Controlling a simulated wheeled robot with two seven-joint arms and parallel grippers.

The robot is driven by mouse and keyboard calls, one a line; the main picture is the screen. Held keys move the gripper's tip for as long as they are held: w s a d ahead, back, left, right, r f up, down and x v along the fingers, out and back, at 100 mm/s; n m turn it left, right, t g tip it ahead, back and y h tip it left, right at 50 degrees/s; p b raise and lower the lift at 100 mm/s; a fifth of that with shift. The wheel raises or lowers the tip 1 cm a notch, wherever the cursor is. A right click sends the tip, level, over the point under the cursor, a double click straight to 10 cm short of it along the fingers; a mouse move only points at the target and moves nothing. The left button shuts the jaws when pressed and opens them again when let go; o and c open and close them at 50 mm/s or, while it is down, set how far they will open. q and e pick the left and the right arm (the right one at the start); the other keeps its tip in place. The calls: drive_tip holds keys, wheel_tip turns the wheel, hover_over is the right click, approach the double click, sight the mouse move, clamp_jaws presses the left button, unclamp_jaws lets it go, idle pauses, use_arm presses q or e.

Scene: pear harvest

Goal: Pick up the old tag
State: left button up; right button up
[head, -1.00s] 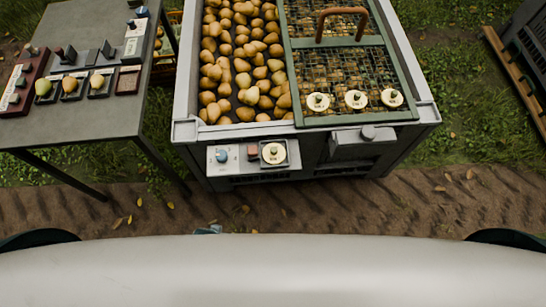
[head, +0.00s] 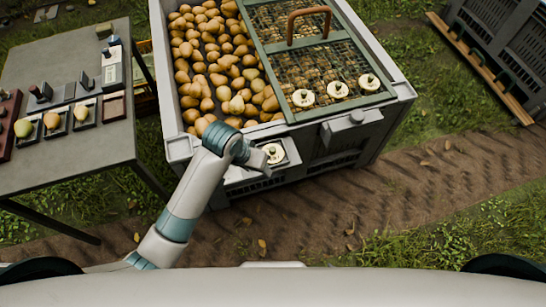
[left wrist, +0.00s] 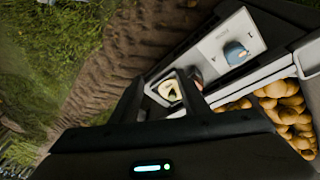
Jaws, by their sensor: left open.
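A round cream tag with a dark knob (head: 274,153) sits in a square dark holder on the bin's front shelf. It also shows in the left wrist view (left wrist: 170,92), between and beyond the fingers. Three similar round tags, left (head: 303,98), middle (head: 337,89) and right (head: 369,82), lie along the front edge of the green mesh lid. I cannot read which one is the old tag. My left gripper (head: 262,168) is open and empty, just in front of the holder; its two fingers (left wrist: 162,80) point toward it. My right gripper is not in view.
The grey bin (head: 404,93) holds many pears beside the green-framed lid with its brown handle (head: 309,12). A blue knob (left wrist: 236,52) stands on the plate beside the holder. A grey table (head: 75,150) with pears in trays is at the left. Bare soil is in front.

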use_arm(q)
drive_tip(key=w+d+r+m+y, duration=0.1)
drive_tip(key=w+d+r+y, duration=0.1)
drive_tip(key=w+r, duration=0.7)
drive_tip(key=shift+d+m+g, duration=0.3)
drive_tip(key=shift+d+g, duration=0.1)
drive_tip(key=shift+d, duration=0.3)
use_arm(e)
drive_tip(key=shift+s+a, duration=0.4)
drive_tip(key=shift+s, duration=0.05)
use_arm(q)
drive_tip(key=shift+f, duration=0.1)
hover_over(272, 152)
drive_tip(key=f, duration=1.2)
drive_tip(key=shift+s+a+p, duration=0.1)
drive_tip(key=shift+s+p, duration=0.1)
drive_tip(key=shift+p, duration=0.15)
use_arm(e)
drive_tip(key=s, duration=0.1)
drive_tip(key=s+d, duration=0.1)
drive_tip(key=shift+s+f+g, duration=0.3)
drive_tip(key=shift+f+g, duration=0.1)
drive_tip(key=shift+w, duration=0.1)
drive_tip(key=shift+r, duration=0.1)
